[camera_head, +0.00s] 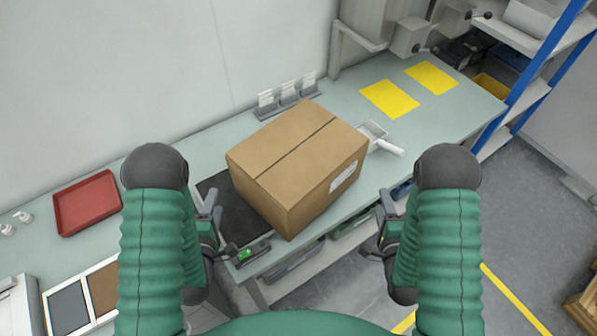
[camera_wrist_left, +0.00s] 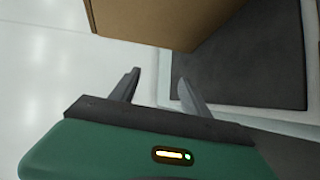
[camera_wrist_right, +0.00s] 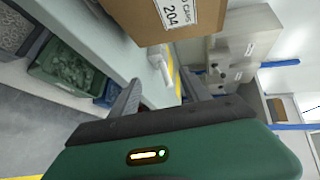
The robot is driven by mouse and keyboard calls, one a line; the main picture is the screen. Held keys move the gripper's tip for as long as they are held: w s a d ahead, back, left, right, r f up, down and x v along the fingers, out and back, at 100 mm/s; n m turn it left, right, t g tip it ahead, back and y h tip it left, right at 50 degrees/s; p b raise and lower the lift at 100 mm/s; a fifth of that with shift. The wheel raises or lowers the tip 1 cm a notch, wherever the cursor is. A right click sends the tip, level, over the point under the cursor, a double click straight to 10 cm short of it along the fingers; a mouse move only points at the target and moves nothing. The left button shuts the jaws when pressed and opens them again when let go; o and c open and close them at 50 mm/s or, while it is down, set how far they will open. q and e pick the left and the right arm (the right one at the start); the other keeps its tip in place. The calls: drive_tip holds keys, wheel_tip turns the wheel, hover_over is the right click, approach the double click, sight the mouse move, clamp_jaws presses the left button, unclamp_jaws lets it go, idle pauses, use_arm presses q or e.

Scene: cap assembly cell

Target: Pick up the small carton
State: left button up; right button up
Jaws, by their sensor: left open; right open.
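The small carton (camera_head: 298,163) is a closed brown cardboard box with a tape seam and a white label. It sits on the workbench, partly on a dark mat (camera_head: 222,200). My left gripper (camera_head: 215,225) is open and empty, in front of the carton's left side. In the left wrist view the carton (camera_wrist_left: 170,18) is beyond the open fingers (camera_wrist_left: 158,85), apart from them. My right gripper (camera_head: 385,222) is open and empty, to the right of the carton and nearer me. In the right wrist view the labelled carton (camera_wrist_right: 140,18) is beyond the fingers (camera_wrist_right: 160,92).
A red tray (camera_head: 87,204) lies on the bench at left. A white-handled scoop (camera_head: 387,146) lies just right of the carton. Yellow sheets (camera_head: 389,99) lie farther right. A blue-post shelf (camera_head: 535,75) stands at far right. Bins (camera_wrist_right: 70,73) sit under the bench.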

use_arm(q)
drive_tip(key=x, duration=1.3)
use_arm(e)
drive_tip(key=x, duration=1.3)
use_arm(q)
drive_tip(key=shift+w+d+f, duration=0.1)
drive_tip(key=shift+w+d, duration=0.1)
drive_tip(key=shift+d, duration=0.2)
use_arm(e)
drive_tip(key=shift+w+a+f, duration=0.15)
drive_tip(key=shift+w+a, duration=0.05)
drive_tip(key=shift+a, duration=0.2)
use_arm(q)
drive_tip(key=shift+d, duration=0.3)
use_arm(e)
drive_tip(key=shift+a, duration=0.2)
use_arm(q)
drive_tip(key=shift+s+d, duration=0.15)
use_arm(e)
drive_tip(key=shift+s+a, duration=0.15)
